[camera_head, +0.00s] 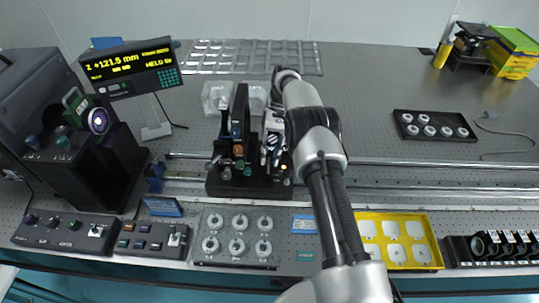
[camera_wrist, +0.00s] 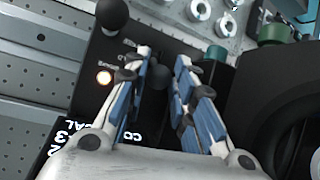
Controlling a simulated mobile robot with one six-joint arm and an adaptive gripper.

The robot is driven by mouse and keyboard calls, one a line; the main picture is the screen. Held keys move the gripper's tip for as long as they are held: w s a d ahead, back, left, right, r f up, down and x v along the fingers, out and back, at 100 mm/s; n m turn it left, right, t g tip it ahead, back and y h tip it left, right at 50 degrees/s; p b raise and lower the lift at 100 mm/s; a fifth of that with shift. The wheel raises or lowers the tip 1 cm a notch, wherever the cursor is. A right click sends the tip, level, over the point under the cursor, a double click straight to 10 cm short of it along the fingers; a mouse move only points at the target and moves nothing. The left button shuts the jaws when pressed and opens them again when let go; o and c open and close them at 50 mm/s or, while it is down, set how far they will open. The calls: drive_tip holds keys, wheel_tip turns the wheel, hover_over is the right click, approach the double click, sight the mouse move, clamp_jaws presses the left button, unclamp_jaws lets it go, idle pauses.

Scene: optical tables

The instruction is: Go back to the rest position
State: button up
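My gripper (camera_head: 272,150) is at the black upright device (camera_head: 238,130) on the rail in the middle of the optical table. In the wrist view my gripper (camera_wrist: 164,58) has its two blue-padded fingers apart. A dark rounded knob (camera_wrist: 158,77) shows between the fingers, on or in front of the black panel; I cannot tell whether the fingers touch it. My arm crosses the head view from the front edge to the device and hides part of the table.
A display (camera_head: 130,70) reading "Z +121.5 mm" and "HELD" stands back left. Control boxes (camera_head: 66,232), a grey tray of white rings (camera_head: 222,259) and a yellow tray (camera_head: 433,259) line the front. A black ring tray (camera_head: 436,137) lies right.

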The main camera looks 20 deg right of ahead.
drive_tip(key=o, duration=0.4)
drive_tip(key=shift+c, duration=0.2)
drive_tip(key=shift+r, duration=0.1)
wheel_tip(320, 180, up, 6)
drive_tip(key=p, duration=0.5)
drive_tip(key=shift+w+a+r, duration=0.1)
drive_tip(key=s+a+r+t+h+b, duration=0.1)
drive_tip(key=s+r+t+h+b, duration=0.2)
drive_tip(key=r, duration=1.5)
drive_tip(key=s+a+r+t, duration=0.1)
drive_tip(key=s+r, duration=0.3)
drive_tip(key=s, duration=0.2)
drive_tip(key=s+r+t, duration=0.2)
drive_tip(key=s+r, duration=0.1)
drive_tip(key=s, duration=0.3)
drive_tip(key=s+f+t, duration=0.2)
drive_tip(key=s, duration=0.7)
drive_tip(key=s+f+n+t+b, duration=0.1)
drive_tip(key=s+f+t, duration=0.1)
drive_tip(key=s, duration=0.8)
drive_tip(key=shift+s+n+h, duration=0.15)
drive_tip(key=shift+n+h, duration=0.15)
drive_tip(key=shift+h, duration=0.1)
